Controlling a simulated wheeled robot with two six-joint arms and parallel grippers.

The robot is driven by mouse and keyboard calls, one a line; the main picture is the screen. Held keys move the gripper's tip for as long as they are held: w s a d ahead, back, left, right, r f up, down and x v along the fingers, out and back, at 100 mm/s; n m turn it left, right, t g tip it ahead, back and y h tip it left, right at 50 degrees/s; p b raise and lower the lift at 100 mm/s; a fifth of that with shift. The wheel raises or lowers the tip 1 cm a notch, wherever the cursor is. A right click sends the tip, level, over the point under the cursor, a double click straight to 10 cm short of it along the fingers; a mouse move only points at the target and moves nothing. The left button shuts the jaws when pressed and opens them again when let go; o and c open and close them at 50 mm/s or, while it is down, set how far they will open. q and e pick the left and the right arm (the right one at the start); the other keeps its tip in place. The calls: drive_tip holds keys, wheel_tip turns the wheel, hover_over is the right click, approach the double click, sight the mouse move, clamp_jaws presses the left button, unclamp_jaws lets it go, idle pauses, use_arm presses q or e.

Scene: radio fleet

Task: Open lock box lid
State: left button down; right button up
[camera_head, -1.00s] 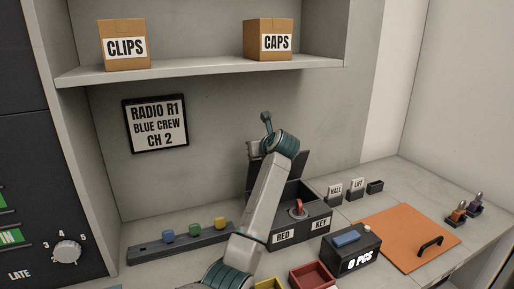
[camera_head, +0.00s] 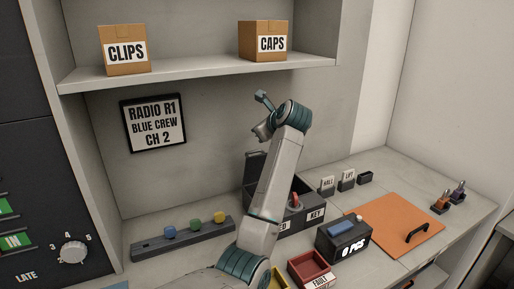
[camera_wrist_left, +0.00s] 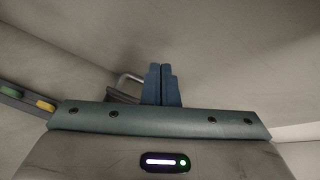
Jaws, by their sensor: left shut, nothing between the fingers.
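The lock box (camera_head: 290,222) is a dark box on the counter with labels on its front, one reading KEY. Its dark lid (camera_head: 254,168) stands raised at the back, partly hidden behind my left arm. A red item (camera_head: 295,201) shows inside the open box. My left gripper (camera_head: 264,98) is above and behind the box, apart from the lid. In the left wrist view its blue fingers (camera_wrist_left: 161,84) are shut together with nothing between them. A grey handle on a dark edge (camera_wrist_left: 128,84) shows beyond them, probably the lid. My right gripper is not in view.
A rail with coloured blocks (camera_head: 183,239) lies left of the box. A black counter box (camera_head: 343,242), a red tray (camera_head: 311,262) and an orange panel with a handle (camera_head: 385,222) are to the right. A shelf (camera_head: 200,74) with cartons hangs above.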

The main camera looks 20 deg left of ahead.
sight(258, 158)
use_arm(q)
drive_tip(key=s+d+f+n+g+h+b, duration=0.15)
drive_tip(key=s+d+n, duration=0.25)
drive_tip(key=n, duration=0.9)
drive_tip(key=shift+h, duration=0.25)
drive_tip(key=p+x, duration=0.4)
drive_tip(key=x, duration=0.5)
drive_tip(key=shift+w+f, duration=0.1)
drive_tip(key=shift+w+a+f+p, duration=0.35)
drive_tip(key=shift+f+p, duration=0.05)
drive_tip(key=shift+f, duration=0.15)
